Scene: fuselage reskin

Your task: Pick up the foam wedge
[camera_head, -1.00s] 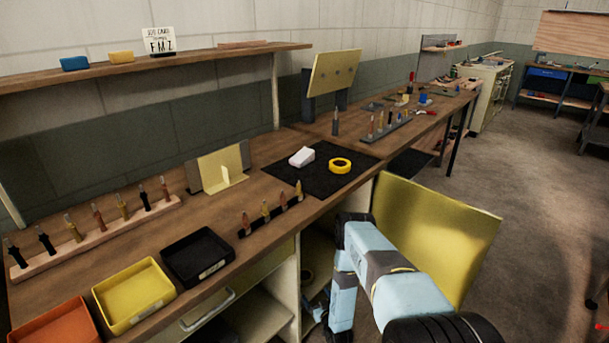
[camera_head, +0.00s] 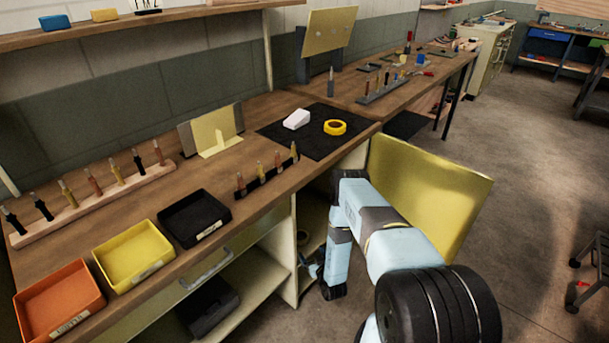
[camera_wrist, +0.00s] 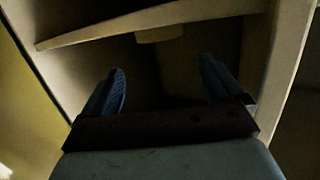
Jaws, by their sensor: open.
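The white foam wedge (camera_head: 297,119) lies on a black mat (camera_head: 275,133) on the wooden bench, left of a yellow tape roll (camera_head: 335,127). My gripper (camera_head: 311,268) hangs low in front of the bench's open shelving, below the bench top and well away from the wedge. In the wrist view my gripper (camera_wrist: 160,92) shows two dark blue fingers spread apart with nothing between them. The wedge is not in the wrist view.
A yellow panel (camera_head: 428,195) stands beside my arm at the bench's front. Near the mat are a rack of small tools (camera_head: 266,180), a black tray (camera_head: 195,219) and a yellow bracket (camera_head: 217,134). A shelf (camera_head: 150,30) overhangs the back left.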

